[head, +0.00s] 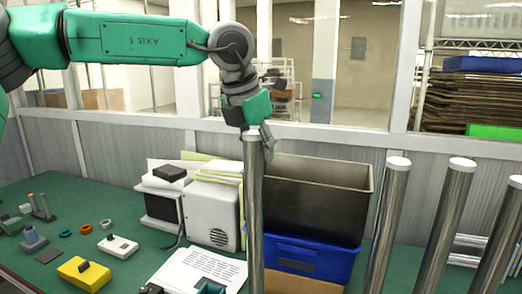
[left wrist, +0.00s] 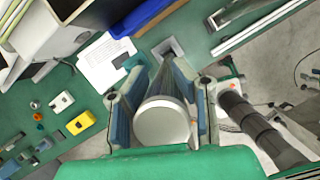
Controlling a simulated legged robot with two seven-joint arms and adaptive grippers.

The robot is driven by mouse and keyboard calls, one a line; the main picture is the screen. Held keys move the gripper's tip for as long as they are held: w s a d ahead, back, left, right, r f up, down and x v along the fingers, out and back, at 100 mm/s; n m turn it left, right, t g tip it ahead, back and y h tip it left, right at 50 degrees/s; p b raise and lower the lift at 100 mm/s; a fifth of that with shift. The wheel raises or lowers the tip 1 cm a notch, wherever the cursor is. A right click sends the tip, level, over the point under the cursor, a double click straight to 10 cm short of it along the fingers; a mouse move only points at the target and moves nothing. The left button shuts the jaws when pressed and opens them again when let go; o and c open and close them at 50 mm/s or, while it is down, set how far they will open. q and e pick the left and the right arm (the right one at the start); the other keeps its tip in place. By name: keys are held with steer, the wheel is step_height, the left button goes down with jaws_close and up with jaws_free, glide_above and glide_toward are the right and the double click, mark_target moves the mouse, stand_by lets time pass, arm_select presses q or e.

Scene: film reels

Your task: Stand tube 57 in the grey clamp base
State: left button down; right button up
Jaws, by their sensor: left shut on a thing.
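A tall shiny metal tube (head: 254,215) with a pale cap stands upright in the middle of the head view; no number on it can be read. My left gripper (head: 254,130) is shut on it near its top. In the left wrist view the tube's round end (left wrist: 162,122) sits between the two fingers. The tube's lower end is outside the head view. A grey square piece (left wrist: 169,49) on the green table lies beyond the tube in the left wrist view; it may be the clamp base, and I cannot tell whether the tube touches it. My right gripper is not in view.
Several similar metal tubes (head: 395,215) stand at the right. A black bin (head: 320,205) on a blue bin (head: 318,255) is just behind the held tube. A white speaker box (head: 211,215), a paper sheet (head: 205,268) and a yellow block (head: 84,272) are left on the green table (head: 100,205).

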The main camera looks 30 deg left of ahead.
arm_select(q)
steer(key=shift+f, duration=0.4)
steer(key=c, duration=1.6)
jaws_free()
steer(key=shift+p+v, duration=0.6)
steer(key=shift+v, duration=0.25)
steer(key=p+v, duration=0.7)
steer(key=v, duration=0.2)
steer(key=shift+s+r, duration=0.1)
